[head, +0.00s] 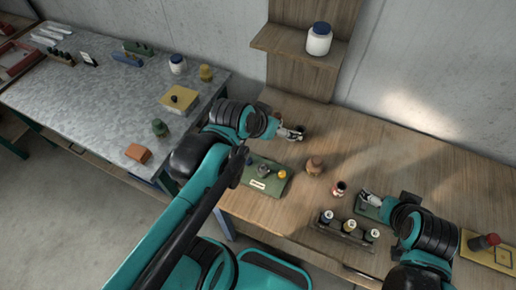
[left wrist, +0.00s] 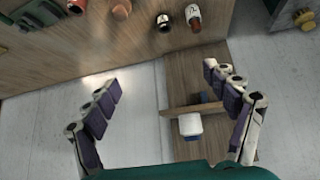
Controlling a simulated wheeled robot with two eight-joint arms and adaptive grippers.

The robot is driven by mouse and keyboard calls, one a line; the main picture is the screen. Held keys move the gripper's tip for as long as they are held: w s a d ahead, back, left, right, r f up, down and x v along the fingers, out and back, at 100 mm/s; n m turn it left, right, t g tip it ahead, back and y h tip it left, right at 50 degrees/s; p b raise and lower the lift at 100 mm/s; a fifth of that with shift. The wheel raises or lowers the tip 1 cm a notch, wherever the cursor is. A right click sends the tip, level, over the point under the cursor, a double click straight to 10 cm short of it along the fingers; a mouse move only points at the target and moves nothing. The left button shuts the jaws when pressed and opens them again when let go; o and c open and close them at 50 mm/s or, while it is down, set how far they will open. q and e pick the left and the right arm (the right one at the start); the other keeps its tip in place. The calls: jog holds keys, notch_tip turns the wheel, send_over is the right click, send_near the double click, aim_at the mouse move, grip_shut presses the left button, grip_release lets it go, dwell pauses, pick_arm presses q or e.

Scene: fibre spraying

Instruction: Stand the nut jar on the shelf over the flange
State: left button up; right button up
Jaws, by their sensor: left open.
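A white jar with a blue lid (head: 319,39) stands upright on the small wooden shelf (head: 285,46) of the back panel; I take it as the nut jar, though no label is readable. In the left wrist view the white jar (left wrist: 190,125) on its shelf (left wrist: 178,110) shows between the spread fingers, some way beyond them. My left gripper (head: 293,132) is open and empty, below and in front of the shelf. Its fingers are wide apart in the left wrist view (left wrist: 165,84). My right gripper (head: 370,199) is low over the bench; its jaw state is unclear. I cannot identify the flange.
The wooden bench (head: 420,150) holds a green tray (head: 262,180), a brown knob-like piece (head: 315,166), a small red-banded jar (head: 339,188) and a bottle rack (head: 340,238). The bench's back right is clear.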

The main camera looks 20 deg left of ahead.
pick_arm(q)
jog(key=s+a+f+n+y, duration=0.1)
jog(key=s+a+f, duration=0.1)
jog(key=s+f, duration=0.2)
jog(key=shift+s+f+g, duration=0.15)
jog(key=shift+s+g, duration=0.15)
jog(key=shift+s, duration=0.95)
notch_tip(320, 180, down, 17)
jog(key=b, duration=1.7)
pick_arm(e)
notch_tip(320, 180, down, 17)
jog(key=shift+f, duration=0.15)
pick_arm(q)
jog(key=shift+f, duration=0.1)
